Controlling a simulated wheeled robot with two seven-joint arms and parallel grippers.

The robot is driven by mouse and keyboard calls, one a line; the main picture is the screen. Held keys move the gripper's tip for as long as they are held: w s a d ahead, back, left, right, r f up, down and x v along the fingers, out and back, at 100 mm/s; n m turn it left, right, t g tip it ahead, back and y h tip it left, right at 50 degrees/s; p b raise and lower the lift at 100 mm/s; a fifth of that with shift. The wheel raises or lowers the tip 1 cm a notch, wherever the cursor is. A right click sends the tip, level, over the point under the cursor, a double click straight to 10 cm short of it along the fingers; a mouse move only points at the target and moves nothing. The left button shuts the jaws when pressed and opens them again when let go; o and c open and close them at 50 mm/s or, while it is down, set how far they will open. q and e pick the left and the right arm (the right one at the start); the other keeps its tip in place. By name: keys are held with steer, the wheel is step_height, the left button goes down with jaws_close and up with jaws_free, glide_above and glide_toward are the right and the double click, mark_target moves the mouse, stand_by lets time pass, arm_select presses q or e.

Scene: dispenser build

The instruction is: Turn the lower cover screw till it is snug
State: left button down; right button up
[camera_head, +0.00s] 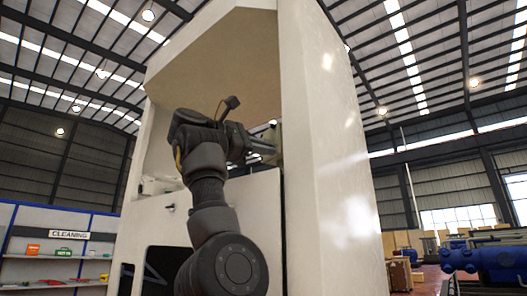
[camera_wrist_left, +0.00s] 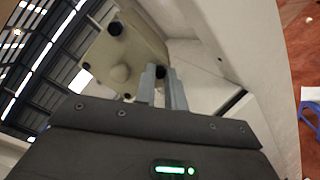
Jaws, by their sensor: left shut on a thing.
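The dispenser (camera_head: 325,150) is a tall white cabinet, and my left arm reaches into its recess. My left gripper (camera_head: 272,152) is at the inner side of the right-hand wall, small and partly hidden in the head view. In the left wrist view the beige cover (camera_wrist_left: 140,50) has a dark screw (camera_wrist_left: 115,28) at one corner and a rounded boss. Another dark screw (camera_wrist_left: 160,72) shows between the tips of my left gripper (camera_wrist_left: 162,80), which is shut on it. This appears to be the lower cover screw; its seating is hidden by the fingers. My right gripper is not in view.
A white panel (camera_head: 230,205) stands below the recess, with a dark opening (camera_head: 165,270) beneath it. Shelves with small items (camera_head: 55,255) stand far left. Blue machinery (camera_head: 490,257) stands far right. The cabinet walls close in around my left gripper.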

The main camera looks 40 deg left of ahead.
arm_select(q)
steer(key=m, duration=0.3)
steer(key=shift+m+b, duration=0.35)
steer(key=shift+m, duration=0.05)
steer(key=m, duration=0.3)
steer(key=shift+m+b, duration=0.3)
steer(key=shift+b, duration=0.05)
steer(key=m, duration=0.4)
steer(key=shift+b, duration=0.35)
steer(key=shift+m, duration=1.9)
steer(key=c, duration=1.5)
jaws_free()
steer(key=shift+w, duration=0.1)
steer(key=shift+o, duration=0.2)
steer(key=shift+b, duration=0.3)
